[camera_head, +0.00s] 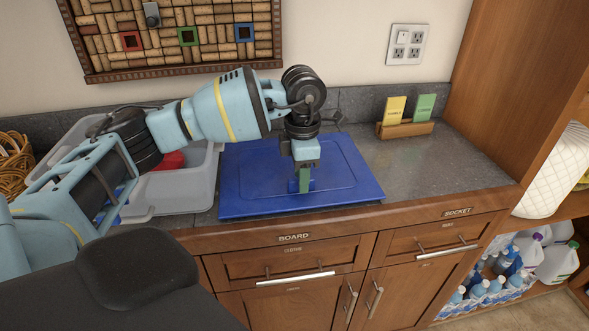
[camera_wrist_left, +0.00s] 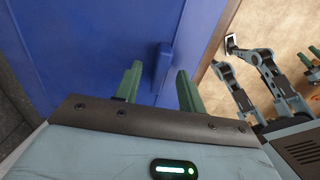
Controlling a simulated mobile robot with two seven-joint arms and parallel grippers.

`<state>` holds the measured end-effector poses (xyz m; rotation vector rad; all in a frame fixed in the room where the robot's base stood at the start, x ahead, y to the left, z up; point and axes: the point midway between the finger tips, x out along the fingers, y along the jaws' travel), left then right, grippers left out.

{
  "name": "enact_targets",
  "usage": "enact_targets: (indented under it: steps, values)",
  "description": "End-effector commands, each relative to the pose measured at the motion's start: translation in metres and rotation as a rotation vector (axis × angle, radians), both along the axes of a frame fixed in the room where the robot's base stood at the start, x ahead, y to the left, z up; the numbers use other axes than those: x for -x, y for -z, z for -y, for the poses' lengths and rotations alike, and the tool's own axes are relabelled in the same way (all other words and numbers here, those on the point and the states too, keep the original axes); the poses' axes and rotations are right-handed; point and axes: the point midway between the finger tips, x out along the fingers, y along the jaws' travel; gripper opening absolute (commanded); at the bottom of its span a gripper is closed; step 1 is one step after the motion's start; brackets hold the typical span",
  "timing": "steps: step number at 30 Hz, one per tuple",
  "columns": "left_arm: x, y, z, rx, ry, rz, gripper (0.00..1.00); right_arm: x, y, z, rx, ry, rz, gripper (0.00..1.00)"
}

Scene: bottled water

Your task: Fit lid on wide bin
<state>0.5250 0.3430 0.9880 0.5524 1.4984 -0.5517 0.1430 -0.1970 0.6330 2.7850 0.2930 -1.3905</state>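The blue lid (camera_head: 345,166) lies flat on the grey counter, right of the bin; its blue panel also fills much of the left wrist view (camera_wrist_left: 85,45). A small raised blue handle (camera_wrist_left: 162,62) stands on it. The wide bin (camera_head: 205,180) is a translucent grey tub at the left, partly hidden behind my left arm; something red shows inside. My left gripper (camera_head: 303,181) points down at the lid's handle. Its two green fingers (camera_wrist_left: 156,88) are apart, with the handle showing between them and a gap beside it. My right gripper is not in the head view; parts of an arm show in the wrist view, unclear.
A wicker basket (camera_head: 14,160) stands left of the bin. A wooden holder with yellow and green cards (camera_head: 405,128) stands at the back right. The counter (camera_head: 455,165) is clear right of the lid. A tall wooden cabinet (camera_head: 515,90) bounds the right side.

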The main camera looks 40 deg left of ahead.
Motion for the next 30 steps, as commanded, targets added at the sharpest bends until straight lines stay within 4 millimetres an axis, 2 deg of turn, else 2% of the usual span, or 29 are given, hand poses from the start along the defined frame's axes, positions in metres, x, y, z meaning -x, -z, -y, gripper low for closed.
enact_targets:
  steps: [3, 12, 30]
  values:
    - [0.0001, 0.0000, -0.0001, 0.000, 0.000, 0.000, 0.40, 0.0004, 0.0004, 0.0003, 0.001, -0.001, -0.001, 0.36]
    - [0.0001, -0.0002, 0.0000, 0.000, 0.000, 0.000, 0.01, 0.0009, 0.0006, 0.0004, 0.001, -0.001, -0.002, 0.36]
    - [0.0000, -0.0055, 0.0034, 0.000, 0.002, 0.000, 0.00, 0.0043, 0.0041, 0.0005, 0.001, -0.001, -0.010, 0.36]
